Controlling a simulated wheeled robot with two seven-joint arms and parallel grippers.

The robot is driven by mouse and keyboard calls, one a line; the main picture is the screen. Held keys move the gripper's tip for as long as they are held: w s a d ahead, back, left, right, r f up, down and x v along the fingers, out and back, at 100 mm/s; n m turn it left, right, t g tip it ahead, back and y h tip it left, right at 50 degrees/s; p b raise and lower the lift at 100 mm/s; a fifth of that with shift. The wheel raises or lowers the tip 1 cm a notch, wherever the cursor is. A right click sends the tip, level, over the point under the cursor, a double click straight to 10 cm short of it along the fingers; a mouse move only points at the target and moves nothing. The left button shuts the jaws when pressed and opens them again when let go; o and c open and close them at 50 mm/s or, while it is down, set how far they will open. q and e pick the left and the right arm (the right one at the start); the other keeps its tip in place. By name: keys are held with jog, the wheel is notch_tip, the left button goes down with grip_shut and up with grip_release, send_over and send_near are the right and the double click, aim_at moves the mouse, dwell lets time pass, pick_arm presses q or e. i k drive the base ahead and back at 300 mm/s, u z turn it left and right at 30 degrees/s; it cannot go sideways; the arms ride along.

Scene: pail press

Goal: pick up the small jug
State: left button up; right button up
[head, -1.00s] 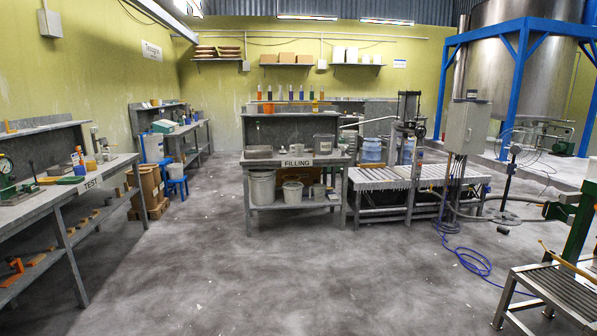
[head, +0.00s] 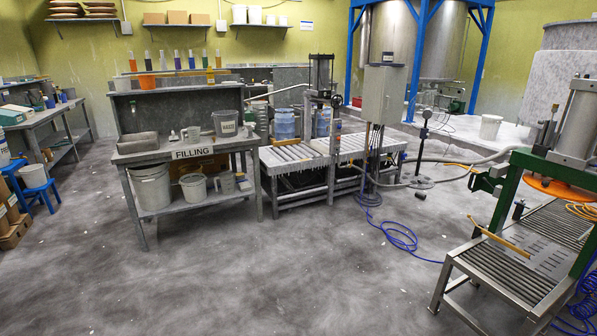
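Neither of my grippers shows in the head view. I cannot tell for sure which vessel is the small jug. On the filling bench (head: 140,157) stand small pale vessels (head: 193,133) in the middle and a larger grey labelled pail (head: 225,123) to their right. On the bench's lower shelf, small grey vessels (head: 227,182) stand right of two pails, a large one (head: 151,188) and a smaller one (head: 193,188). Handles are too small to make out.
A blue hose (head: 398,236) lies on the floor. A green-framed press (head: 505,205) with a roller table stands at right. The floor in front is clear.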

aim_at(193, 132)
jog(key=z, duration=0.3)
jog(key=i, duration=3)
jog(key=u, duration=0.45)
jog(key=i, duration=2.55)
jog(key=u, duration=1.1)
jog(key=i, duration=0.9)
jog(key=u, duration=0.3)
